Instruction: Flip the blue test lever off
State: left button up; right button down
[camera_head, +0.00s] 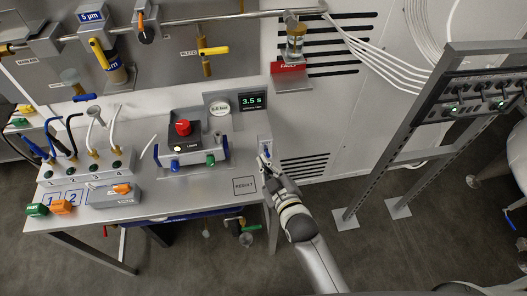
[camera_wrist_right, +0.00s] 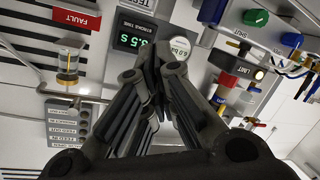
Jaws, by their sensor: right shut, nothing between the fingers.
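My right gripper (camera_head: 265,161) reaches in from the lower right with its fingers shut and empty. My left gripper is not in view.
Left of the gripper stands a grey box with a red knob (camera_head: 183,127) and blue and green end knobs. A display (camera_head: 251,102) reads 3.5 s. A FAULT sign (camera_head: 288,68) hangs behind. A metal rack (camera_head: 393,140) stands right; floor between is clear.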

jog(key=b, duration=0.8)
send_over(267, 153)
jog(key=a, duration=0.4)
notch_tip(267, 153, down, 2)
jog(key=shift+s+d+f+b, duration=0.4)
jog(key=shift+d+f, duration=0.3)
jog(key=shift+f, duration=0.05)
jog(key=shift+s+d+f+b, duration=0.35)
jog(key=shift+s+d+f, duration=0.05)
jog(key=shift+d+f, duration=0.3)
jog(key=shift+s+f, duration=0.15)
